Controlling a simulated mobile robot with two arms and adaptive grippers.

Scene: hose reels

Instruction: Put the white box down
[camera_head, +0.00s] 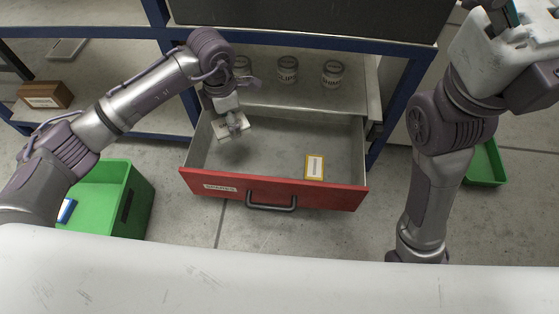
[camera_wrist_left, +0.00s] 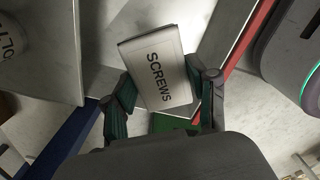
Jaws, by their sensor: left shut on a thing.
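The white box (camera_wrist_left: 160,68), labelled SCREWS, is held between the fingers of my left gripper (camera_wrist_left: 165,95) in the left wrist view. In the head view my left gripper (camera_head: 234,122) is over the left part of an open drawer with a red front (camera_head: 275,190), with the white box (camera_head: 228,133) partly hidden under it. I cannot tell whether the box touches the drawer floor. My right arm stands at the right of the head view; its hand is at the top right edge, and its fingertips are not clearly visible.
A yellow-edged box (camera_head: 314,168) lies in the drawer's right part. Several jars, one a labelled jar (camera_head: 288,69), stand on the shelf behind. A green bin (camera_head: 130,205) is on the floor at left, another green bin (camera_head: 484,165) at right. The drawer's middle is clear.

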